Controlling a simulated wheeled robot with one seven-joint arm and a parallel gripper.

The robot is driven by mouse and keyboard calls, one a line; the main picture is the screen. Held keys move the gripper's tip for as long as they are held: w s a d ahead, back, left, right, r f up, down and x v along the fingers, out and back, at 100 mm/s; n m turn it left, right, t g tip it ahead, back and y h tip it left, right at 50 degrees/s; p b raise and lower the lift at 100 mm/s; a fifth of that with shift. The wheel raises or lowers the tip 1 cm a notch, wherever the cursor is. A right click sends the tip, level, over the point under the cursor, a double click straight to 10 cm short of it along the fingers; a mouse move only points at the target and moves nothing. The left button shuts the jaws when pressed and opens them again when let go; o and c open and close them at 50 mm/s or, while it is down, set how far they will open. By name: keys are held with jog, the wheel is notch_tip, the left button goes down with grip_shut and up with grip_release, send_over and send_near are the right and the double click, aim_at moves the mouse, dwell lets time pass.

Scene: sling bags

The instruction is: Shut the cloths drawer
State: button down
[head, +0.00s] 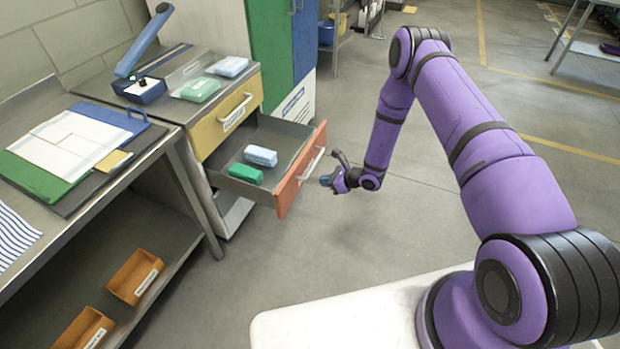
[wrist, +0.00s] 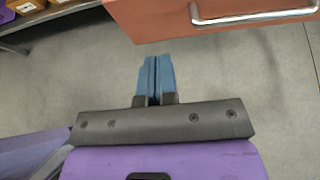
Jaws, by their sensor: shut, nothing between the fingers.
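The cloths drawer (head: 260,165) is pulled out from the cabinet in the head view, below a yellow drawer. Its front (head: 298,173) is orange with a metal bar handle (head: 310,166). A light blue bundle (head: 260,155) and a green bundle (head: 245,172) lie inside it. My gripper (head: 326,181) is just in front of the drawer front, to its right in the head view. In the wrist view the blue fingertips (wrist: 155,70) are together and empty. The orange front (wrist: 160,18) and handle (wrist: 255,18) are ahead of them, with a gap of floor showing.
The yellow drawer (head: 225,116) above is closed. Folded cloths and a blue device (head: 140,90) stand on the cabinet top. A workbench (head: 165,140) with orange bins (head: 135,276) on its lower shelf stands left. Floor in front of the drawer is clear.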

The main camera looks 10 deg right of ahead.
aim_at(289, 180)
jog(key=x, duration=0.4)
jog(key=r+x, duration=0.1)
jog(key=x, duration=0.7)
jog(key=shift+w+a+r, duration=0.2)
jog(key=shift+a, duration=0.05)
jog(key=shift+w+a, duration=0.3)
jog(key=shift+a, duration=0.05)
